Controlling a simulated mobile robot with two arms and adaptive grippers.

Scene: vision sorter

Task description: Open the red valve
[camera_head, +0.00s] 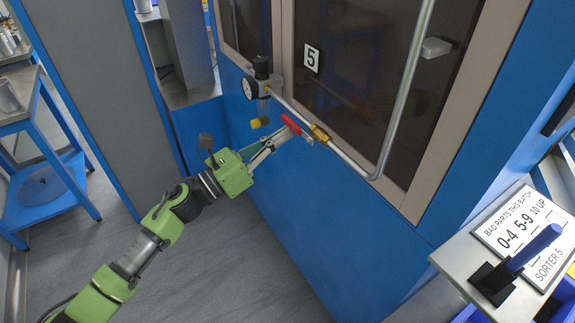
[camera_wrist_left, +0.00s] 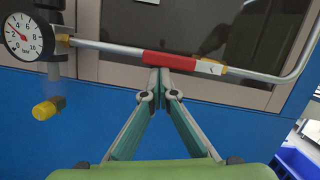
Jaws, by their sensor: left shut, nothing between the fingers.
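The red valve handle (camera_head: 291,124) is a short lever on a thin pipe in front of the blue cabinet's door. It also shows in the left wrist view (camera_wrist_left: 170,58), where it looks in line with the pipe, beside a brass valve body (camera_head: 319,133). My left gripper (camera_head: 288,137) is shut and empty. Its fingertips (camera_wrist_left: 160,74) meet just below the handle in the wrist view; I cannot tell whether they touch it. My right gripper is not in view.
A pressure gauge (camera_head: 250,88) and a yellow knob (camera_head: 257,123) sit left of the valve. The metal pipe (camera_head: 405,90) bends upward at the right. A sign (camera_head: 528,235) and a blue-handled lever (camera_head: 535,246) stand at the lower right. Grey floor is open below.

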